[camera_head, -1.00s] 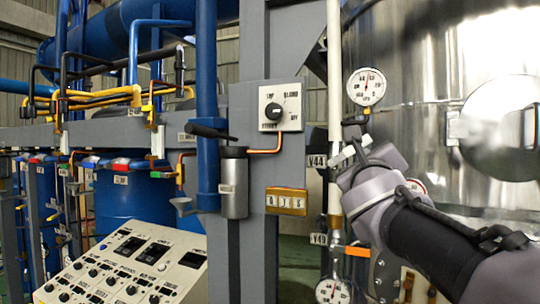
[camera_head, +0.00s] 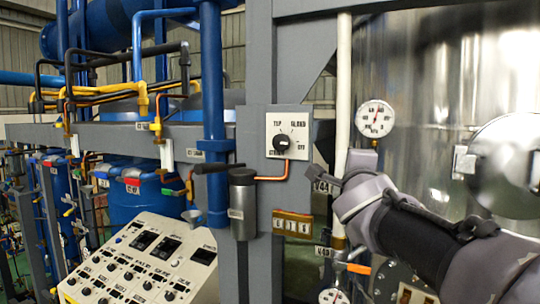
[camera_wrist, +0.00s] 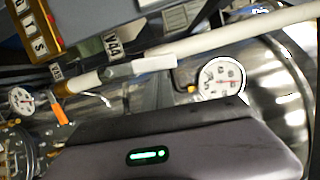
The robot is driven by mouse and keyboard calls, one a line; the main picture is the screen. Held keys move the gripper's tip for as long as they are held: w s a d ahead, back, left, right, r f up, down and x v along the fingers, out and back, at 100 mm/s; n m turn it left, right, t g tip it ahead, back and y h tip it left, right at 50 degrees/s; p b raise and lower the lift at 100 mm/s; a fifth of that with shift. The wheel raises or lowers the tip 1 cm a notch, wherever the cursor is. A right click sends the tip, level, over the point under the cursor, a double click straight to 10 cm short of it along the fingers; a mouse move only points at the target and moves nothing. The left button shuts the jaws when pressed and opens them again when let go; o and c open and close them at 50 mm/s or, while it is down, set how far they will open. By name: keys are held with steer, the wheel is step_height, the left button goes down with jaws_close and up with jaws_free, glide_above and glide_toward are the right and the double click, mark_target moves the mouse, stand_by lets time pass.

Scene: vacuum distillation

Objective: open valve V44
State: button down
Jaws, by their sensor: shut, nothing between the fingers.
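The V44 tag (camera_head: 321,187) hangs beside the white vertical pipe (camera_head: 343,85) in the head view, just left of my gripper (camera_head: 327,178). In the wrist view the V44 tag (camera_wrist: 112,44) sits above the pale pipe (camera_wrist: 225,38). A light grey lever-like piece (camera_wrist: 143,66), apparently the valve's handle, lies roughly along that pipe near the tag. My gripper is shut and empty, close in front of the pipe at tag height. In the head view my gripper hides the handle. The wrist view shows the gripper's housing but not clear fingertips, so contact cannot be told.
A pressure gauge (camera_head: 375,118) is right of the pipe, before a shiny steel tank (camera_head: 430,75). A lower gauge (camera_head: 333,297) and a sloped control panel (camera_head: 140,265) stand below and left.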

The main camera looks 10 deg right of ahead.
steer(key=shift+w+a+r+p, duration=0.2)
steer(key=shift+a+p, duration=0.1)
steer(key=shift+p, duration=0.15)
steer(key=shift+a, duration=0.1)
stand_by(0.4)
